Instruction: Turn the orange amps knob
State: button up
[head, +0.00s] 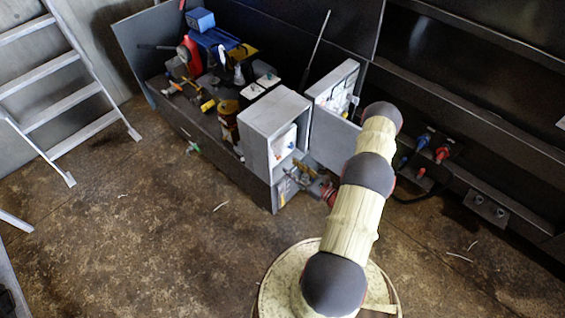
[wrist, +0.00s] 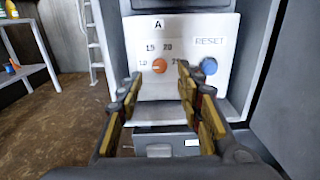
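The orange amps knob (wrist: 159,66) is on a white panel (wrist: 178,38) marked "A", with number labels around it, in the wrist view. A blue knob (wrist: 208,66) under the word RESET is to its right. My gripper (wrist: 158,82) is open, with its two fingers pointing at the panel. The orange knob shows in the gap between the fingertips, and I see no contact. In the head view the grey box (head: 262,122) holding the panel stands open, and the orange knob cannot be made out there.
The box's open door (head: 333,98) stands to the right of the box. A bench (head: 180,112) crowded with tools and bottles is to the left. A ladder (head: 65,85) leans at the far left. The brown floor (head: 140,220) in front is mostly clear.

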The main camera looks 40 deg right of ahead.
aim_at(278, 157)
jog(key=shift+w+a+b, duration=0.15)
jog(key=shift+w+b, duration=0.2)
jog(key=shift+w, duration=1.05)
jog(key=shift+w+a+b, duration=0.1)
jog(key=shift+w+b, duration=0.2)
jog(key=shift+w, duration=1.05)
jog(key=shift+c, duration=1.4)
grip_shut()
